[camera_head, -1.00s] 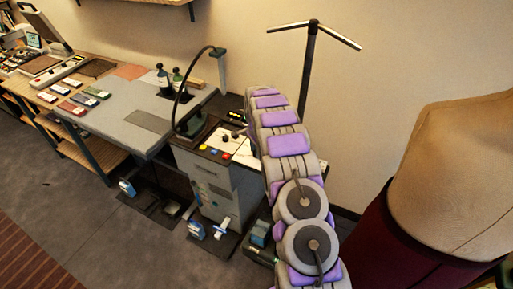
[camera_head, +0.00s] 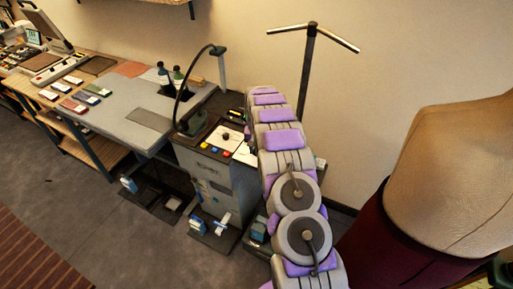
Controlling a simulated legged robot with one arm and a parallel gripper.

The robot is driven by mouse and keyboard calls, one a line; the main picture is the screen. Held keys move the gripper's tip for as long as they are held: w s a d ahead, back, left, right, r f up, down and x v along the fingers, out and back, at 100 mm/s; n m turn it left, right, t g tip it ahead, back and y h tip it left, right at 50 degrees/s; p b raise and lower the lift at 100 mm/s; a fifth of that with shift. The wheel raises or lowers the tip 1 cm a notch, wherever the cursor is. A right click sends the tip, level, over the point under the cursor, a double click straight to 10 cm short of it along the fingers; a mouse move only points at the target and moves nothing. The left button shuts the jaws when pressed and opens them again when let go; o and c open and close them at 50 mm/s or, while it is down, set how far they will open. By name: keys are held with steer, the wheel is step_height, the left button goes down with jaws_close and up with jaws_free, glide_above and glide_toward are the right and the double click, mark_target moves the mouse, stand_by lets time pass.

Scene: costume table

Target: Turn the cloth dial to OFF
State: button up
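A grey machine cabinet (camera_head: 213,168) stands right of the worktable. Its top has a white panel with a small dark round knob (camera_head: 226,136), which may be the cloth dial; its label and pointer are too small to read. Red, yellow and blue buttons (camera_head: 213,150) sit in front of it. A second white panel (camera_head: 245,153) with a dark part lies to the right, partly covered by my arm. My grey and purple arm (camera_head: 282,140) reaches toward the wall beside the cabinet. My gripper cannot be made out; the arm's far end hides that area.
A curved dark lamp arm (camera_head: 182,85) rises over the cabinet's left side. A grey worktable (camera_head: 135,100) with dark bottles (camera_head: 170,78) adjoins it. A T-shaped stand (camera_head: 308,70) is behind my arm. A dress form (camera_head: 450,180) stands close on the right. Pedals (camera_head: 222,222) are on the floor.

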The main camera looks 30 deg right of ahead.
steer(key=n, duration=0.6)
steer(key=shift+w+d+r+p, duration=0.1)
steer(key=shift+w+r+p, duration=0.1)
steer(key=shift+p, duration=0.15)
steer(key=n, duration=0.7)
steer(key=shift+p, duration=0.35)
steer(key=shift+n, duration=0.3)
steer(key=o, duration=1)
steer(key=shift+f, duration=0.15)
steer(key=shift+s, duration=0.1)
